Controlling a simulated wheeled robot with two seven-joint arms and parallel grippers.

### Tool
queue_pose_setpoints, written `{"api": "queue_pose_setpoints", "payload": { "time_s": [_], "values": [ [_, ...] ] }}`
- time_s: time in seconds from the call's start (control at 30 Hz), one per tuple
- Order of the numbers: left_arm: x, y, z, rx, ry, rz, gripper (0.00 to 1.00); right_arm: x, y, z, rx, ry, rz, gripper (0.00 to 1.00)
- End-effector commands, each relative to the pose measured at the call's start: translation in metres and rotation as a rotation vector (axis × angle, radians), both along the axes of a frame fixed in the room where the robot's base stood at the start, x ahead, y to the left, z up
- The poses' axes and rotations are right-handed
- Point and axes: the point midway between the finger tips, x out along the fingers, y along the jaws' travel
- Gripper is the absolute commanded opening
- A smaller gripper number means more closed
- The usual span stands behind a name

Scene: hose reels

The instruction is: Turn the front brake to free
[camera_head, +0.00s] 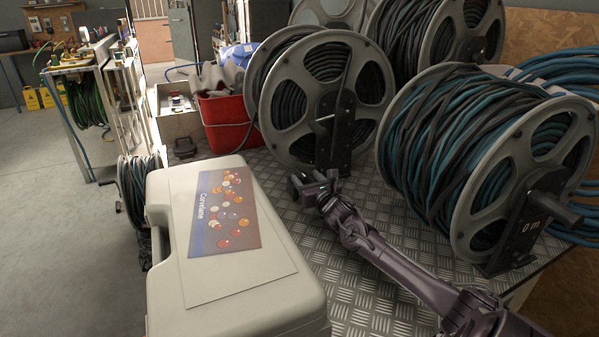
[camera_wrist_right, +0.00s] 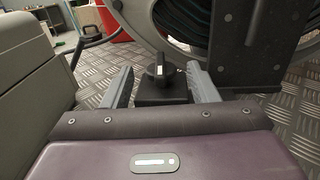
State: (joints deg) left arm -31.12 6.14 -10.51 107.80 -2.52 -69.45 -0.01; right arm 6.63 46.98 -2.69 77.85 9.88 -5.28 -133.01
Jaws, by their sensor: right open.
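The brake is a dark knob (camera_wrist_right: 157,76) with a white mark, on a black block (camera_wrist_right: 160,92) in the right wrist view. The mark points roughly upright. The block sits low beside the black stand (camera_wrist_right: 258,45) of a hose reel. In the head view this reel (camera_head: 282,100) has a grey rim, dark hose and a crank, and its stand (camera_head: 336,135) meets the tread plate. My right gripper (camera_head: 312,184) is open near the stand's foot. In the wrist view its fingers (camera_wrist_right: 160,88) lie either side of the knob, with gaps. The knob cannot be made out in the head view.
A grey case (camera_head: 235,280) stands close at the left of my right arm. A larger reel with teal hose (camera_head: 440,140) stands at the right. A red bucket (camera_head: 226,122) is at the back left. Bare tread plate (camera_head: 380,215) lies between the reels.

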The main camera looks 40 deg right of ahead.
Motion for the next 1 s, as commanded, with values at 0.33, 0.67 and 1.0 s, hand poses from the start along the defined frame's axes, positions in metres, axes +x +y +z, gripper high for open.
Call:
{"api": "queue_pose_setpoints", "payload": {
  "time_s": [0.33,0.67,1.0],
  "values": [
    [-0.001,-0.003,0.024,0.000,0.005,-0.011,0.36,0.039,-0.013,-0.001,0.001,-0.001,-0.001,0.54],
    [-0.002,-0.003,0.032,0.000,0.009,-0.014,0.36,0.048,-0.015,-0.001,0.000,0.001,0.001,0.54],
    [-0.002,-0.003,0.031,0.000,0.010,-0.014,0.36,0.048,-0.015,0.000,-0.001,0.001,0.001,0.27]
  ]
}}
